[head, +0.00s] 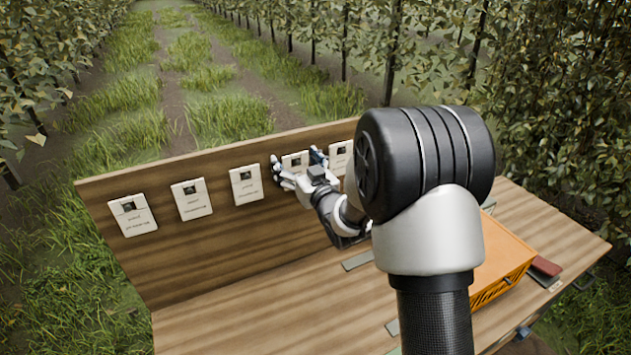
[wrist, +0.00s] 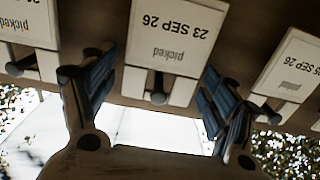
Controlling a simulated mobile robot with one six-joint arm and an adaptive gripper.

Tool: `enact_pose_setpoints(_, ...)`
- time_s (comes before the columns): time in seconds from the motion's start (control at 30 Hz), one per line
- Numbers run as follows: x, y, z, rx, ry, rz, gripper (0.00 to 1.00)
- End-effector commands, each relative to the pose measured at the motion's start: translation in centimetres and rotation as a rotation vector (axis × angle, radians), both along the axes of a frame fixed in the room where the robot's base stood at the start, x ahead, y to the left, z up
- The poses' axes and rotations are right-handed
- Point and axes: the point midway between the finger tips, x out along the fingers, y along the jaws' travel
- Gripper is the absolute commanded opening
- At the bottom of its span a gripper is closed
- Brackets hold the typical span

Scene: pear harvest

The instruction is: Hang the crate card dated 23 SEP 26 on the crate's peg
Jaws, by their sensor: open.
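The white crate card reading 23 SEP 26 (wrist: 176,38) hangs on the wooden board, upside down in the wrist view, with a dark peg at its slotted end. In the head view this card (head: 296,161) is partly covered by my gripper (head: 297,162). My gripper, also in the wrist view (wrist: 158,72), is open, one finger on each side of the card. I cannot tell whether the fingers touch it. The orange crate (head: 503,268) stands on the table at right, partly hidden by my arm.
Other cards hang in the same row: three to the left (head: 245,184) and one close on the right (head: 340,156). In the wrist view the neighbour reading 05 SEP 26 (wrist: 289,65) is close to one finger. A dark red block (head: 546,266) lies beside the crate. The table's left part is bare.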

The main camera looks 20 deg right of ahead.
Motion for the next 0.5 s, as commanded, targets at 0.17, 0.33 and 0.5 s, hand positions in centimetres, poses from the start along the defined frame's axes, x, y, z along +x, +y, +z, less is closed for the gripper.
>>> enact_pose_setpoints(0.17, -3.4, -1.0, 0.1, 0.0, 0.003, -0.004, 0.79)
enact_pose_setpoints(0.33, -7.6, -2.0, 0.0, 0.001, 0.002, -0.003, 0.79)
enact_pose_setpoints(0.5, -11.8, -2.8, -0.1, 0.0, 0.003, -0.004, 0.79)
